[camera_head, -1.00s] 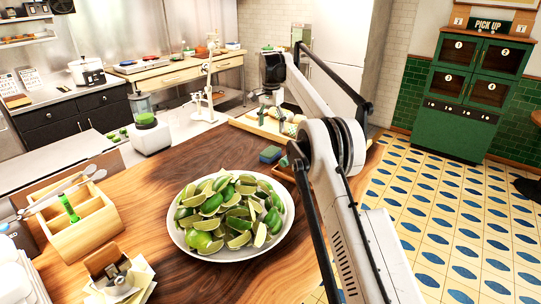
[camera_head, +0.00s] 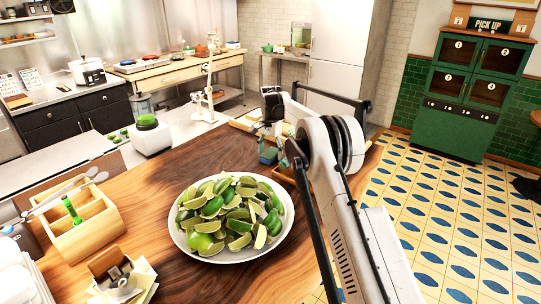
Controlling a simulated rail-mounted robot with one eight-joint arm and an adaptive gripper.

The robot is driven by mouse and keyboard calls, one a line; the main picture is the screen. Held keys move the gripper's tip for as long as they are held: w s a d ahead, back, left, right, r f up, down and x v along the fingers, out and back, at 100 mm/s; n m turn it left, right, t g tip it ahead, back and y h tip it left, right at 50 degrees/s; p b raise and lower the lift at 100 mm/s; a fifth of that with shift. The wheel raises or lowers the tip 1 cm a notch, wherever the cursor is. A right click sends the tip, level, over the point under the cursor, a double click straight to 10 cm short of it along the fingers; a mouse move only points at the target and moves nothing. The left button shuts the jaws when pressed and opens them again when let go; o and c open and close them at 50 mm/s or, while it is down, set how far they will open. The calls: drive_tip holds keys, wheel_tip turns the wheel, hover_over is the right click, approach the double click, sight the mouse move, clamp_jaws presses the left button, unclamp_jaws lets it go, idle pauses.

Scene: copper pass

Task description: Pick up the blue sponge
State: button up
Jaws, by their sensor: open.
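The blue sponge (camera_head: 268,156) lies on the wooden counter just beyond the plate of limes, partly hidden by my gripper. My gripper (camera_head: 270,146) is open and points down at the sponge, with its fingers at or just above it. I cannot tell whether the fingers touch the sponge or stand on both sides of it.
A white plate (camera_head: 187,242) heaped with lime wedges stands just nearer than the sponge. A wooden tray (camera_head: 243,122) lies behind my gripper. A wooden caddy (camera_head: 88,237) with tongs stands at left. The wooden counter (camera_head: 150,192) between caddy and plate is clear.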

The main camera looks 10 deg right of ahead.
drive_tip(key=shift+f, duration=0.45)
drive_tip(key=c, duration=0.8)
drive_tip(key=shift+r, duration=0.5)
wheel_tip(320, 180, up, 3)
drive_tip(key=shift+f+b, duration=0.2)
drive_tip(key=shift+b, duration=0.35)
drive_tip(key=s+a+r+b, duration=0.1)
drive_tip(key=a+r, duration=0.6)
drive_tip(key=a, duration=0.4)
drive_tip(key=shift+s+a+r+b, duration=0.25)
drive_tip(key=shift+s+a+b, duration=0.05)
drive_tip(key=shift+b, duration=0.05)
